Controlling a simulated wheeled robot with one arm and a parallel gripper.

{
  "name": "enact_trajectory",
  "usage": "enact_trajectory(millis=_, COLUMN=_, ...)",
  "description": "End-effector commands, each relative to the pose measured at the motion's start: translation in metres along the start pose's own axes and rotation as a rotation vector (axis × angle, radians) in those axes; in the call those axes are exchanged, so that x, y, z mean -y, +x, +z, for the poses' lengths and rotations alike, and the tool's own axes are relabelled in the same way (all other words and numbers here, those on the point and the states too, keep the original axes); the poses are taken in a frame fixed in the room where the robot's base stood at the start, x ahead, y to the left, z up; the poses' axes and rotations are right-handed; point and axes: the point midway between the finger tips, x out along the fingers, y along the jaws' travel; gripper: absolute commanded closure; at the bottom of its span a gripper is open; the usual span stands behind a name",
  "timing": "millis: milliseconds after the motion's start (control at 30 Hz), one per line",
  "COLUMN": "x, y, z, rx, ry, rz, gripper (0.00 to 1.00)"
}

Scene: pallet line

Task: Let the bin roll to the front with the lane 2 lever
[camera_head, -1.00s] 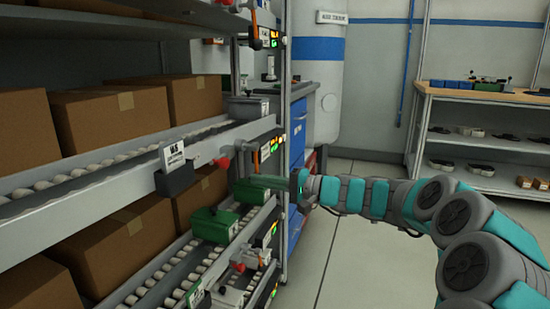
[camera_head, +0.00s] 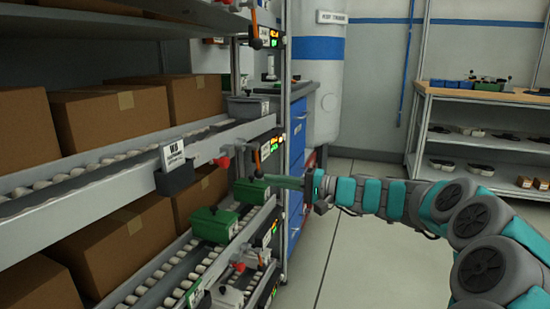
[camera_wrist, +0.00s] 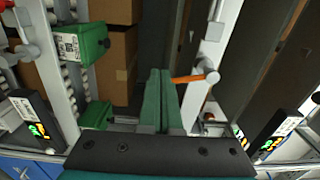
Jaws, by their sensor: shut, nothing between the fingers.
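My gripper (camera_head: 268,179) has green fingers pressed together with nothing between them, at the right end of the rack. In the wrist view its fingertips (camera_wrist: 159,72) point forward. An orange lever (camera_wrist: 188,79) on a white post lies just right of the fingertips; I cannot tell if they touch. In the head view an orange lever (camera_head: 258,160) stands on the rack end above my gripper. I cannot read which lane it serves. A green bin (camera_head: 213,224) sits on the lower roller lane, and another green bin (camera_head: 249,191) is just behind it, close to my fingers.
Cardboard boxes (camera_head: 110,117) fill the rack lanes at left. A grey bin (camera_head: 247,107) sits at the front of the upper lane. Another orange lever (camera_head: 257,32) is higher up, with red knobs (camera_head: 222,162) on the rails. Open floor (camera_head: 350,250) lies right of the rack.

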Motion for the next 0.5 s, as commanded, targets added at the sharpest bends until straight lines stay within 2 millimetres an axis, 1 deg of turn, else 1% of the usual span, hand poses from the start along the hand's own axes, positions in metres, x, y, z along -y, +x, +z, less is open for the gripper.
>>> enact_trajectory(millis=100, x=0.0, y=-0.01, z=0.001, rx=-0.001, ry=-0.001, rz=-0.001, gripper=1.0)
enact_trajectory(millis=500, x=0.0, y=-0.038, z=0.006, rx=-0.001, ry=-0.002, rz=0.0, gripper=1.0)
